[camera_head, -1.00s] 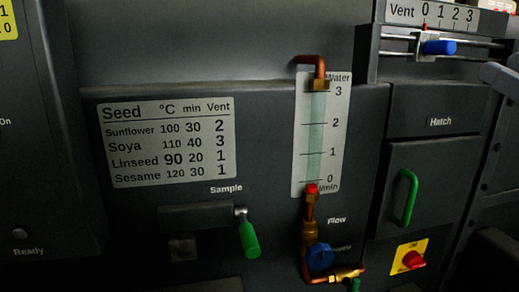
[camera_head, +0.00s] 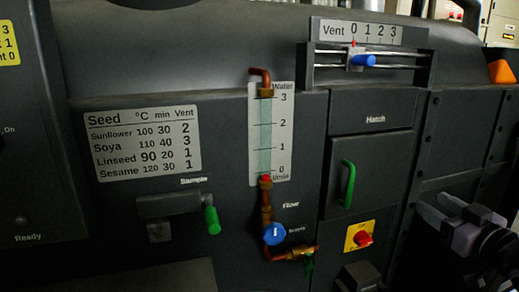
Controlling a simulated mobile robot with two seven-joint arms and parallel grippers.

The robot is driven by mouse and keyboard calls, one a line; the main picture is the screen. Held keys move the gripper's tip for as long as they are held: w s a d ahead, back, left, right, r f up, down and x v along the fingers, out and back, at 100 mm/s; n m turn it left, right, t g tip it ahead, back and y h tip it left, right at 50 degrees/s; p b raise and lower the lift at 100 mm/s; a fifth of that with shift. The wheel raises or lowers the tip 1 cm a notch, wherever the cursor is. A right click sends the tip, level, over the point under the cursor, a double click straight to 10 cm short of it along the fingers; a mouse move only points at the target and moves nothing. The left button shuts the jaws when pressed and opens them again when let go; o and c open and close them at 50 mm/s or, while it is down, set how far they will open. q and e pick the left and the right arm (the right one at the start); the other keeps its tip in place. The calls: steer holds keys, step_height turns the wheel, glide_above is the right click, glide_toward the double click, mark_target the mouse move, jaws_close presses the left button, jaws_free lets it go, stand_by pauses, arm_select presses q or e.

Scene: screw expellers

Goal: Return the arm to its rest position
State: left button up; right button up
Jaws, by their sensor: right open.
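My right gripper (camera_head: 432,204) is at the right edge of the head view, in front of the dark machine panel and to the right of the hatch (camera_head: 370,175). Its grey fingers point left, stand apart and hold nothing. It is apart from the hatch's green handle (camera_head: 347,184) and well below the blue vent slider knob (camera_head: 363,60). The vent slider's red pointer is at 0. My left gripper is not in view.
The seed table (camera_head: 143,145) is on the left of the panel, above the green-handled sample lever (camera_head: 212,220). The water gauge (camera_head: 266,135) with copper pipes and a blue valve (camera_head: 274,234) is mid-panel. A red switch (camera_head: 362,238) is below the hatch. An orange object (camera_head: 501,72) is upper right.

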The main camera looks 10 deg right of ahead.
steer(key=s+a+f+g+p, duration=0.1)
steer(key=a+f, duration=0.1)
steer(key=f, duration=0.5)
steer(key=s+a+f+g+p, duration=0.1)
steer(key=s+a+f+g, duration=0.1)
steer(key=f, duration=0.4)
steer(key=s+a+f+g+y+p, duration=0.1)
steer(key=s+a+f+g, duration=0.1)
steer(key=s+a+f, duration=0.5)
steer(key=s+a+f+g+y+p, duration=0.1)
steer(key=s+a+f+g+p, duration=0.1)
steer(key=s+a+f, duration=0.4)
steer(key=a+f, duration=0.4)
steer(key=a, duration=0.5)
steer(key=shift+s+f+n+y, duration=0.3)
steer(key=shift+s, duration=0.05)
